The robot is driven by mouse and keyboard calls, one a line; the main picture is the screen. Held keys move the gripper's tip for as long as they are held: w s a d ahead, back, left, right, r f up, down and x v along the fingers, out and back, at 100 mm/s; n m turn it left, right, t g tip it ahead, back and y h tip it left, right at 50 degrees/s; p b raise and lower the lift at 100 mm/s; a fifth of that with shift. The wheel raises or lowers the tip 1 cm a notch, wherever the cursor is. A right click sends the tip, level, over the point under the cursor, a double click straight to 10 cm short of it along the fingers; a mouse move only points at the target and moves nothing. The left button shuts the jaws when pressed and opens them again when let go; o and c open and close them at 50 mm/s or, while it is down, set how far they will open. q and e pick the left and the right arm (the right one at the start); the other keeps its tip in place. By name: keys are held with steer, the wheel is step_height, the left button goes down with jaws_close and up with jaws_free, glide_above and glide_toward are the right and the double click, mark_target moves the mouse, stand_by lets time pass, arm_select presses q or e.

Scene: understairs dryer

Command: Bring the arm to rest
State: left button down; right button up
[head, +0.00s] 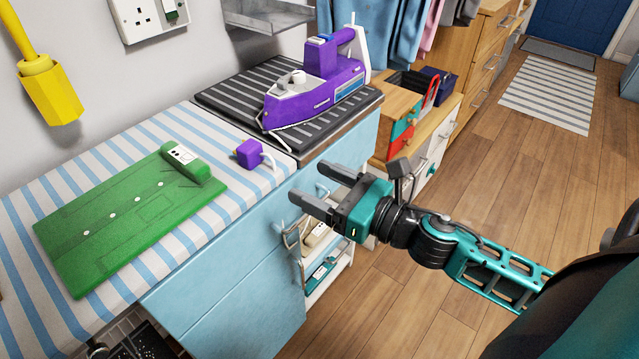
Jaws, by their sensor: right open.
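My right gripper (308,182) is open, with its two grey fingers apart and nothing between them. Its teal and black arm comes in from the right, over the wooden floor. The fingertips point left, in front of the light blue cabinet front (240,270), just below the worktop edge in the picture. I cannot tell whether they touch the cabinet. My left gripper is not in view.
A purple iron (315,85) stands on a black ribbed mat (240,90). An open wire-handled rack (330,270) sits below. The wooden floor (500,180) is largely clear.

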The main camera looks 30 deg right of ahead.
arm_select(q)
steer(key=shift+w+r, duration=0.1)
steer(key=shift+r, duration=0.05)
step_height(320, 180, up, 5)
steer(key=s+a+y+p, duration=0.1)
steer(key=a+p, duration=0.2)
steer(key=p, duration=0.7)
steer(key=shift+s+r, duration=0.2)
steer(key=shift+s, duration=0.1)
arm_select(e)
steer(key=s+a+f+n+g+h, duration=0.2)
steer(key=s+f+n, duration=0.2)
steer(key=n, duration=1.2)
steer(key=s+a+f+n+g+h, duration=0.3)
steer(key=s+f+n, duration=0.2)
steer(key=n, duration=1.2)
steer(key=shift+s+f+g, duration=0.2)
steer(key=shift+f+g, duration=0.1)
steer(key=shift+f, duration=0.9)
